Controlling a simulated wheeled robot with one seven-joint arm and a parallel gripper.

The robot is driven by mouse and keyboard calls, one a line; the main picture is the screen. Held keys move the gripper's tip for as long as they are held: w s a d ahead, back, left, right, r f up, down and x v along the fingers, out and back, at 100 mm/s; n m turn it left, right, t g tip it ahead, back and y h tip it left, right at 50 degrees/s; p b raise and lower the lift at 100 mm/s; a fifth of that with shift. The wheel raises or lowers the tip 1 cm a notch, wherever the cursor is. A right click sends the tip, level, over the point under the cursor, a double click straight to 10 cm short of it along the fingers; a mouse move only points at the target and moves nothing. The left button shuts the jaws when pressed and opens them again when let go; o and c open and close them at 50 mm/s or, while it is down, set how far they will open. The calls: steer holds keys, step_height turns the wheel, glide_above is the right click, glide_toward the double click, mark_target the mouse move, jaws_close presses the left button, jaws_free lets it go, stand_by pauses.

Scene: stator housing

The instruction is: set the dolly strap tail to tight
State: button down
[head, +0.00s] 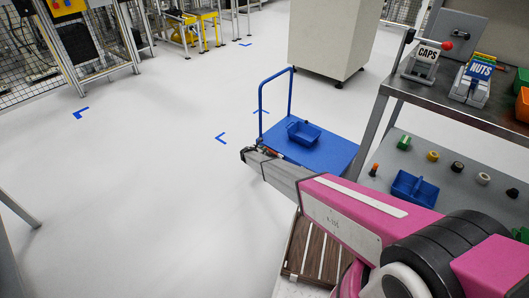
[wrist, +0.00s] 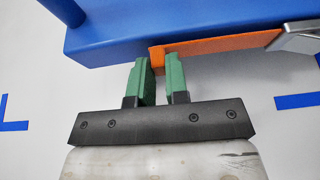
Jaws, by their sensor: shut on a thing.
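The blue dolly (head: 325,155) stands in the middle of the head view, and its blue edge (wrist: 110,35) fills the top of the wrist view. An orange strap tail (wrist: 222,47) runs along that edge from a metal buckle (wrist: 300,38) at the right. My gripper (wrist: 160,68) has its green fingers at the strap tail's left end and is shut on it. The tail looks straight between the fingers and the buckle. In the head view my gripper (head: 256,152) is at the dolly's near left corner, where the strap is too small to make out.
A blue bin (head: 303,132) sits on the dolly's deck, and a blue handle (head: 277,95) rises at its far left. A workbench shelf (head: 470,110) with bins stands at the right. A wooden slatted pallet (head: 308,252) lies below my arm. Floor at left is clear.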

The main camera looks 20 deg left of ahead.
steer(key=shift+w+a, duration=0.1)
steer(key=shift+a, duration=0.2)
steer(key=c, duration=1.1)
jaws_free()
steer(key=v, duration=1)
steer(key=shift+s+r, duration=0.25)
steer(key=shift+s, duration=0.1)
steer(key=shift+s, duration=0.1)
